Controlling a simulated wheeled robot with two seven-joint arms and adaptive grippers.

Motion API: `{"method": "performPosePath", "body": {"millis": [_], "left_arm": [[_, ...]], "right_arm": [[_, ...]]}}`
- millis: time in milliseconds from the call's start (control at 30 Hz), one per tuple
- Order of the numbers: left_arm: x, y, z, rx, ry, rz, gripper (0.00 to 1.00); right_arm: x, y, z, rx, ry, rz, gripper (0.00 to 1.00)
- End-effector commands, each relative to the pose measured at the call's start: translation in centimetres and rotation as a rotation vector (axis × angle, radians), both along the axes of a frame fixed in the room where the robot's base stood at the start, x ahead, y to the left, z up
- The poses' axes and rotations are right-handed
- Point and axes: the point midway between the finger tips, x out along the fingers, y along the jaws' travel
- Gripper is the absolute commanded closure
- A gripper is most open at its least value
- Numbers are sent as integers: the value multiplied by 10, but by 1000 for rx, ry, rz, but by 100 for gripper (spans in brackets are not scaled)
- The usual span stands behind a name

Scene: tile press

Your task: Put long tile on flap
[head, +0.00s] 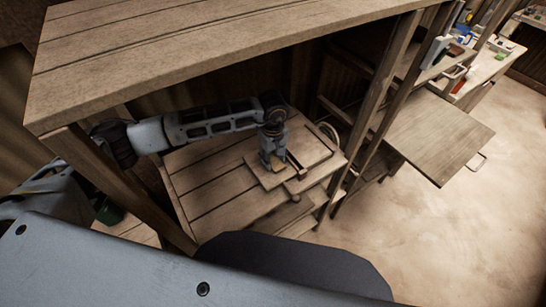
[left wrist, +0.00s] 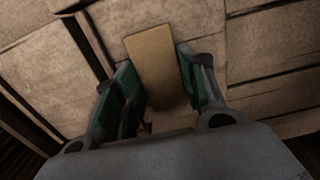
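A long tan tile (left wrist: 156,65) lies between the two fingers of my left gripper (left wrist: 157,72) in the left wrist view. Both fingers sit close along its long sides; whether they press on it I cannot tell. In the head view my left gripper (head: 273,163) points down low over a wooden board on a plank surface, under the shelf. The tile is not clearly seen there. A flat wooden panel (head: 440,130) with a metal handle juts out level at the right; it looks like the flap, and its top is bare. My right gripper is not in view.
A wooden shelf top (head: 200,45) and its posts (head: 120,185) hem in my left arm above and in front. Slanted posts (head: 383,90) stand between the plank surface (head: 212,205) and the panel. Small items lie on the bench at the upper right. The floor at right is clear.

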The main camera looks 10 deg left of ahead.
Motion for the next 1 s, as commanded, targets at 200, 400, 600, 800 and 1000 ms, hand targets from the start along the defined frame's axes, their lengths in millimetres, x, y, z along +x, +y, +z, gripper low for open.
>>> {"method": "performPosePath", "body": {"millis": [200,400,600,800,1000], "left_arm": [[0,0,0,0,0,0,38],[0,0,0,0,0,0,38],[0,0,1,0,0,0,38],[1,0,9,-1,-2,0,38],[1,0,34,-1,-4,-1,38]], "right_arm": [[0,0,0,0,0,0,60],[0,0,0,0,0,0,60],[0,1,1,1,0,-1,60],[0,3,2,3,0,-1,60],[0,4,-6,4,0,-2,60]]}}
